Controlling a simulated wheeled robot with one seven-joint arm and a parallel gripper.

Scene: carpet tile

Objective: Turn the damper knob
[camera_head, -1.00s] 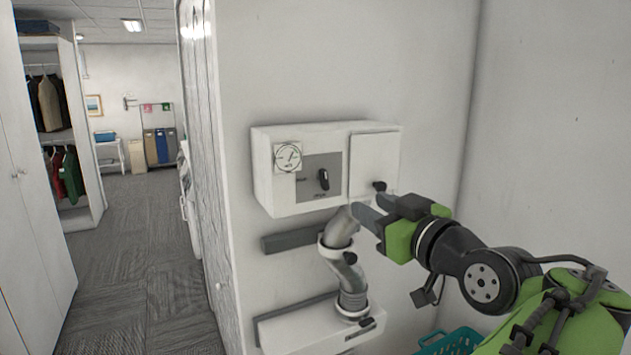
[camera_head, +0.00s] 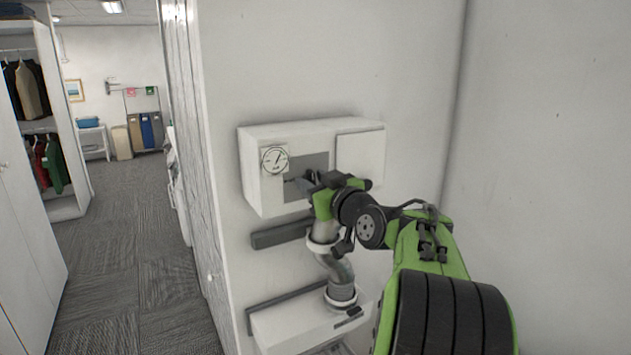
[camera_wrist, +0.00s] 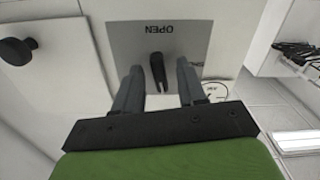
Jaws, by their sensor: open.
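The damper knob (camera_wrist: 158,72) is a small black lever on a grey plate (camera_wrist: 118,38) marked OPEN, which reads upside down in the wrist view. The plate is on the front of a white wall box (camera_head: 262,190). My gripper (camera_wrist: 160,82) is open, with one finger on each side of the knob. Gaps show between the knob and both fingers, so I see no grip on it. In the head view my gripper (camera_head: 308,180) is in front of the plate and hides the knob.
A round dial gauge (camera_head: 274,160) is left of the plate. A closed door panel (camera_head: 360,155) with a black round knob (camera_wrist: 15,51) is on the other side. A grey bent pipe (camera_head: 338,270) runs down to a lower white box (camera_head: 290,330). Open carpet floor (camera_head: 120,270) lies left.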

